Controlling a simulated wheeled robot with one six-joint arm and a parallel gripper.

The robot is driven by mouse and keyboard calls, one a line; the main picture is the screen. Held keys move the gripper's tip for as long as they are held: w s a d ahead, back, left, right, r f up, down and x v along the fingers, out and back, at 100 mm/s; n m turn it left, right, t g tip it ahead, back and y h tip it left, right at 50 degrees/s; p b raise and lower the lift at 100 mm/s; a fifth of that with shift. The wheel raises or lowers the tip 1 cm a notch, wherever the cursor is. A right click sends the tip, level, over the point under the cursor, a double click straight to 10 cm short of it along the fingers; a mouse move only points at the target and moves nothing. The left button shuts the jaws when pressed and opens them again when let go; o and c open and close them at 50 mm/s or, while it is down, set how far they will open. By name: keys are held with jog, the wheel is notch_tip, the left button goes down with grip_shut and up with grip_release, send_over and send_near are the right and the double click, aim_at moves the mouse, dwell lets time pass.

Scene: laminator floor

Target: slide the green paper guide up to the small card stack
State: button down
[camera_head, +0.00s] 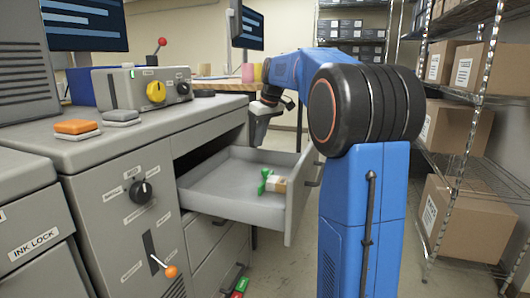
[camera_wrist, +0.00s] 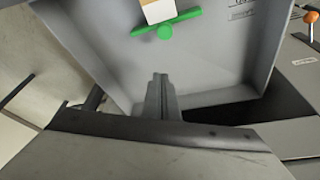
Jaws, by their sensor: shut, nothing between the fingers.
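The green paper guide (camera_head: 264,182) lies in the open grey drawer (camera_head: 222,180), just left of the small card stack (camera_head: 278,185). In the wrist view the guide (camera_wrist: 166,27) is a green bar with a round knob, right at the edge of the pale card stack (camera_wrist: 160,11). Whether they touch or a thin gap is left I cannot tell. The stack is cut off by the top of that view. My gripper (camera_head: 260,142) hangs above the drawer's back part. In the wrist view its fingers (camera_wrist: 160,80) are together and empty, apart from the guide.
The drawer's raised walls surround the guide and stack; its floor is otherwise bare. A grey cabinet (camera_head: 120,215) with a knob and an orange-tipped lever stands at left. A wire shelf with cardboard boxes (camera_head: 458,122) stands at right.

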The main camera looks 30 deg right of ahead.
aim_at(265, 178)
jog(key=x, duration=0.9)
jog(key=shift+f, duration=0.2)
jog(key=shift+s+d+f, duration=0.15)
jog(key=shift+s+f, duration=0.05)
jog(key=shift+s, duration=0.2)
jog(key=shift+s+d+r, duration=0.1)
jog(key=shift+s, duration=0.6)
jog(key=shift+s+d, duration=0.15)
jog(key=shift+s, duration=0.75)
